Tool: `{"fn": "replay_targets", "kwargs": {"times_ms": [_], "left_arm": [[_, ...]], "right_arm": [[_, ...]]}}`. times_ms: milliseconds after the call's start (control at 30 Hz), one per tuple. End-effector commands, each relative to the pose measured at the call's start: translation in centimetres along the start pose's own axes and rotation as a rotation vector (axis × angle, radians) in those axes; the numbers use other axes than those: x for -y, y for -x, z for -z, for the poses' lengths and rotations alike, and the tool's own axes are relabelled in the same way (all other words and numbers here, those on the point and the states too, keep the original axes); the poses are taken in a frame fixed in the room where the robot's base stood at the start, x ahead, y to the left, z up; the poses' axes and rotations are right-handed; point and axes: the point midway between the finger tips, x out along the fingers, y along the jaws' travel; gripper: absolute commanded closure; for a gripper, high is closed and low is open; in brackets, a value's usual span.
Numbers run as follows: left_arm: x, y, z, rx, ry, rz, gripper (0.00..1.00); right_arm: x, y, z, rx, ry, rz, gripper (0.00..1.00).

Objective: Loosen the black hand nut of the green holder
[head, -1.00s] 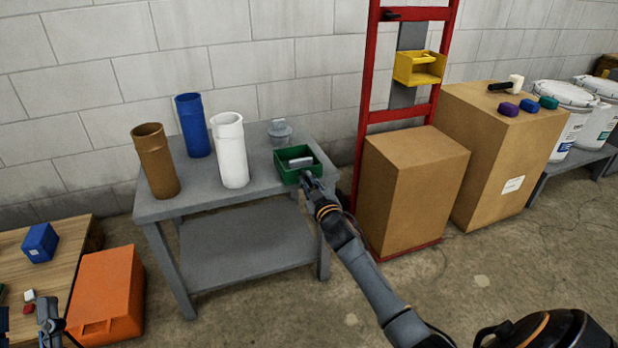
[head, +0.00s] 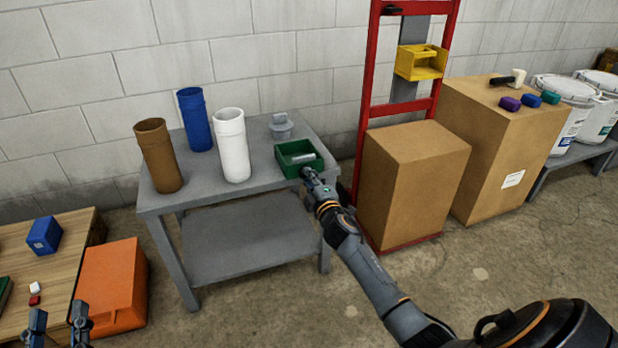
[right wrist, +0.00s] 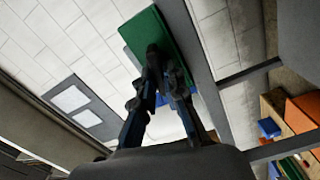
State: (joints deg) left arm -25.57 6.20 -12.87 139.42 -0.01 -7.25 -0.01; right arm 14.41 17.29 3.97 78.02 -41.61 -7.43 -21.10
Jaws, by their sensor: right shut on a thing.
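The green holder (head: 284,162) is an open box at the right end of the grey table, with a light grey piece (head: 303,158) in it. My right gripper (head: 309,174) is at its near right side. In the right wrist view the holder (right wrist: 172,45) lies just beyond my right fingertips (right wrist: 158,62), which are shut on a small dark part at its side. That part looks like the black hand nut, but the fingers mostly hide it. My left gripper (head: 58,316) is at the lower left, fingers apart and empty.
On the grey table (head: 245,188) stand a brown tube (head: 158,155), a blue tube (head: 195,120), a white tube (head: 232,145) and a grey fitting (head: 281,127). A red hand truck (head: 365,100) with a cardboard box (head: 412,185) stands close right of my right arm.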

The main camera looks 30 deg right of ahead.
Motion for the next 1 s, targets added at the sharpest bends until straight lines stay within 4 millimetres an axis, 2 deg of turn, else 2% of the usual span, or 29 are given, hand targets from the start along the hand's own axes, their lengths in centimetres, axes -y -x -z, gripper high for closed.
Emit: {"fn": "replay_targets", "kwargs": {"times_ms": [400,967,1000], "left_arm": [[-0.04,0.03,0.43,-0.026,0.001,-0.001,0.60],[-0.16,-0.14,0.74,-0.039,0.002,-0.004,0.60],[-0.16,-0.15,0.75,-0.039,0.002,-0.004,0.60]], "right_arm": [[0.19,0.02,0.03,-0.002,0.194,0.001,1.00],[0.23,0.03,0.06,-0.002,0.224,0.001,1.00],[0.23,0.03,0.06,-0.002,0.224,0.001,0.85]]}}
